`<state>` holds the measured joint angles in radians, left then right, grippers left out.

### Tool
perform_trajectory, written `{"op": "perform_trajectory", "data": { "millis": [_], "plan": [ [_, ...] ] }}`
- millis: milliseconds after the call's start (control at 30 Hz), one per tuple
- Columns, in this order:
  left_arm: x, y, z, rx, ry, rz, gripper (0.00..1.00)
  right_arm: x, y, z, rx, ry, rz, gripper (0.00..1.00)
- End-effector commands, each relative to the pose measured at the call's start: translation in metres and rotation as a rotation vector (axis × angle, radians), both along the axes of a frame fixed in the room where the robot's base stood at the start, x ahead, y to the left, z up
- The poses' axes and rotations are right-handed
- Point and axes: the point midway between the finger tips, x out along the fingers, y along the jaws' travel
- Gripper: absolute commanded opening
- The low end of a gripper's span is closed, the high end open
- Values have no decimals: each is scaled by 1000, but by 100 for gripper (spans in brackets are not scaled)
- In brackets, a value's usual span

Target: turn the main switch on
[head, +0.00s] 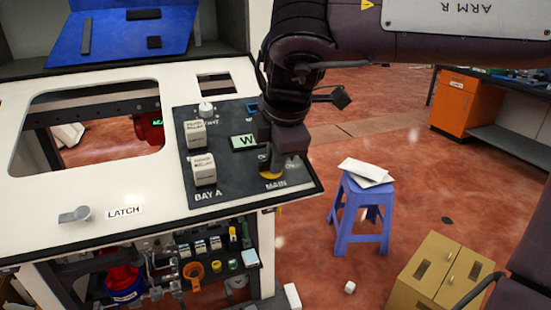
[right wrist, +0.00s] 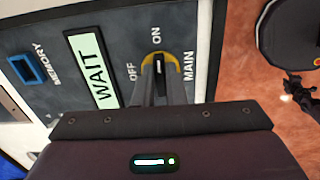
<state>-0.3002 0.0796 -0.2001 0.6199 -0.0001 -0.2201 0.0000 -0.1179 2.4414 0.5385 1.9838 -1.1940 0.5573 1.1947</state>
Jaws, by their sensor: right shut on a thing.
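The main switch (head: 271,174) is a yellow disc with a dark knob near the front right corner of the dark control panel (head: 235,185). In the right wrist view the switch (right wrist: 158,60) has OFF on its left, ON at its upper side and MAIN on its right. A white line on the knob runs roughly up and down in that view. My right gripper (head: 278,163) reaches down over the switch and partly hides it. Its fingers (right wrist: 163,82) are shut on the knob. The display (right wrist: 90,68) beside it reads WAIT. My left gripper is not in view.
Two pale block-shaped switches (head: 204,169) and a small knob (head: 206,109) stand on the panel's left. A LATCH handle (head: 75,214) is on the white worktop (head: 150,205). A blue stool (head: 362,205) and a cardboard box (head: 440,275) stand on the floor at right.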

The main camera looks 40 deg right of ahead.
Motion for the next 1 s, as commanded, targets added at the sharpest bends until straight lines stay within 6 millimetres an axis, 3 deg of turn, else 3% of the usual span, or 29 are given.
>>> {"op": "perform_trajectory", "data": {
  "millis": [300,333,467,767,1000],
  "plan": [
    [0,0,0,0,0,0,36,1,0,2,1,-5,-3,0],
    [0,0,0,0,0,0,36,1,0,2,1,-5,-3,15],
    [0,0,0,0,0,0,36,1,0,2,1,-4,-2,32],
    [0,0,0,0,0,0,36,0,0,2,0,-2,-1,33],
    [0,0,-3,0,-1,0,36,-11,3,31,0,-8,-1,33]
  ]
}}
